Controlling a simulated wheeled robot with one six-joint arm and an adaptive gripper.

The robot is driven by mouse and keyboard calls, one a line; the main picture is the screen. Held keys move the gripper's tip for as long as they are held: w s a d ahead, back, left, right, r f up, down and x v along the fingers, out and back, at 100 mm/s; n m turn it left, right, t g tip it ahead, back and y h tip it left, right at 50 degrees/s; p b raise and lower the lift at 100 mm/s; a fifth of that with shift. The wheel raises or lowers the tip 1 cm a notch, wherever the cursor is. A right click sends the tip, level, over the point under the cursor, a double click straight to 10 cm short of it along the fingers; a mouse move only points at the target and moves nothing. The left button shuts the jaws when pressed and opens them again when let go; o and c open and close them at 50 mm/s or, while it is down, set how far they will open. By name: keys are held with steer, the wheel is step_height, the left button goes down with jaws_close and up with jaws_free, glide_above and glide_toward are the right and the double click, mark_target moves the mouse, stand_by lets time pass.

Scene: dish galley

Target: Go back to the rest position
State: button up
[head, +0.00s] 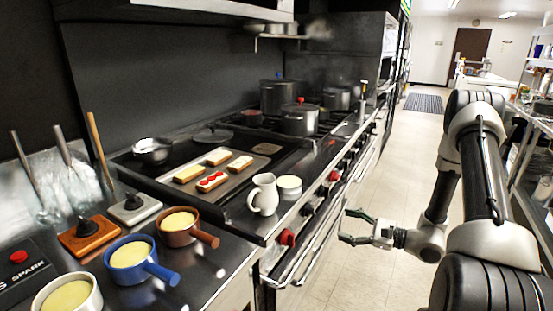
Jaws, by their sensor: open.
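My gripper (352,228) is open and empty. It is at the end of my arm, which reaches in from the right side of the picture. The gripper points left over the aisle, in front of the stove's front edge and its oven handle (318,252). It appears apart from the stove, though the exact gap is hard to judge.
A white pitcher (264,195) and a small white pot (289,187) stand near the counter's front edge. Blue (133,260) and brown (181,227) saucepans have handles pointing towards the aisle. A tray (237,181) holds several topped slices. The aisle floor (400,150) is clear.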

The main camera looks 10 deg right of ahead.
steer(key=s+r+n+g+h, duration=0.2)
steer(key=s+n+g, duration=0.3)
steer(key=s, duration=0.4)
steer(key=s+r+n+g+h, duration=0.1)
steer(key=s+r+n+g, duration=0.15)
steer(key=s+g, duration=0.6)
steer(key=s+d+r+n+t+h, duration=0.2)
steer(key=r+n+h, duration=0.1)
steer(key=r, duration=0.5)
steer(key=s+d+r+n+t+h, duration=0.2)
steer(key=s+r+n+t+h, duration=0.1)
steer(key=r, duration=0.5)
steer(key=s+d+r+n+t+h, duration=0.2)
steer(key=r+n+h, duration=0.3)
steer(key=r, duration=0.4)
steer(key=shift+s+t+h, duration=0.3)
steer(key=shift+s+t, duration=0.15)
steer(key=shift+t, duration=0.1)
